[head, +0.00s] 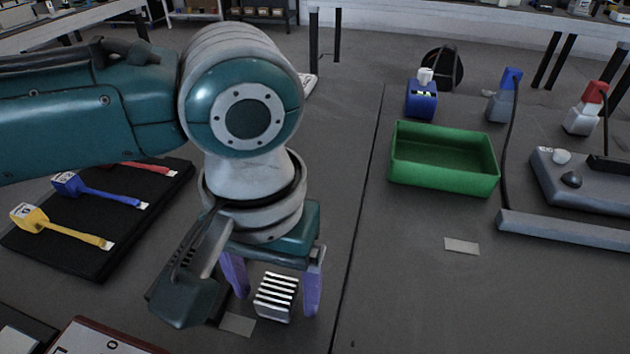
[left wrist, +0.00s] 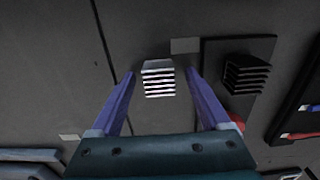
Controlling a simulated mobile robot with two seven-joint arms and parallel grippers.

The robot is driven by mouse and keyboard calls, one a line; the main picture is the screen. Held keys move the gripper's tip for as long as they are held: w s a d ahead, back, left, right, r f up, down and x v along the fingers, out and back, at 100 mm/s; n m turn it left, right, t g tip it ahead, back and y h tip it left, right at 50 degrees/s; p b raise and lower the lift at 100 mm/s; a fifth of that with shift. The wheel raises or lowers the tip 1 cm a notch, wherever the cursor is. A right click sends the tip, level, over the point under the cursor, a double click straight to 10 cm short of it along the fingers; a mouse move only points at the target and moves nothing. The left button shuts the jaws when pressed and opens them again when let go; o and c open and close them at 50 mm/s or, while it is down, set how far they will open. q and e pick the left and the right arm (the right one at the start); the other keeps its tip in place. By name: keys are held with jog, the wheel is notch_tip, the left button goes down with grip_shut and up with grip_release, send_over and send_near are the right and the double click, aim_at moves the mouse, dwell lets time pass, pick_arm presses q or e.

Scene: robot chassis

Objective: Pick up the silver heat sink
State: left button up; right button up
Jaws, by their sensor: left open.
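The silver heat sink (head: 275,297), a small block with pale parallel fins, sits on the grey table in the head view. It also shows in the left wrist view (left wrist: 158,80). My left gripper (head: 279,303) is open above the table, with its purple fingers on either side of the heat sink. In the left wrist view the fingertips (left wrist: 160,74) flank the heat sink, with a gap visible on each side. I cannot tell how far down the fingers reach beside it. My right gripper is not in view.
A black finned heat sink (left wrist: 245,74) on a dark base stands close beside in the left wrist view. A black mat (head: 70,240) with coloured cables lies at the left. A green bin (head: 445,184) stands right of centre.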

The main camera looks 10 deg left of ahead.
pick_arm(q)
jog(key=shift+f, duration=0.3)
grip_shut()
dwell(0.5)
